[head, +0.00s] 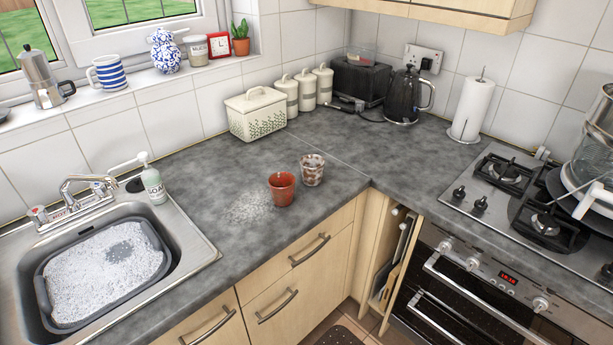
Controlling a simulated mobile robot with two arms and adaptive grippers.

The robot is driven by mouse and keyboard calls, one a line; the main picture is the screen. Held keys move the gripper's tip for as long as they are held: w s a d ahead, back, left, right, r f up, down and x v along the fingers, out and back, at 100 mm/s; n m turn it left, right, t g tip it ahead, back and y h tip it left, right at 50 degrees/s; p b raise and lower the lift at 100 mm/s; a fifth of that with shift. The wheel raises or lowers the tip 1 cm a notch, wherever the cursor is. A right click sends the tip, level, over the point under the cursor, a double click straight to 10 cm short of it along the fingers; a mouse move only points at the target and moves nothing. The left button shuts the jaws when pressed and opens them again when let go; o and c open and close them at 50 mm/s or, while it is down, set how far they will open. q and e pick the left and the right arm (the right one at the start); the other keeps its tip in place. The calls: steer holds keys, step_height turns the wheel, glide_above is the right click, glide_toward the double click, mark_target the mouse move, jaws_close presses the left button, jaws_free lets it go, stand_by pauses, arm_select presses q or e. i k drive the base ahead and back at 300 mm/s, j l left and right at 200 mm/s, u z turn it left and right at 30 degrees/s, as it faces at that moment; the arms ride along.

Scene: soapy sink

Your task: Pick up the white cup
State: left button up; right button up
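A pale cup with brown patches (312,171) stands upright on the grey worktop (210,185), close to its front edge near the corner. It is the only whitish cup on the worktop. A reddish-brown cup (282,190) stands just to its left and nearer the front. A white mug with blue stripes (107,73) stands on the windowsill. Neither of my grippers shows in the head view.
The sink (195,239) at left holds a grey basin (157,270) full of suds. White foam (250,208) lies on the worktop left of the cups. A soap bottle (152,183) stands behind the sink. A kettle (403,97) and a hob (480,179) are at right.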

mark_target(312, 166)
steer(key=u, duration=1.35)
steer(key=i+z, duration=0.2)
steer(key=z, duration=0.3)
steer(key=i+j+z, duration=0.15)
steer(key=z, duration=0.3)
steer(key=i+j, duration=0.05)
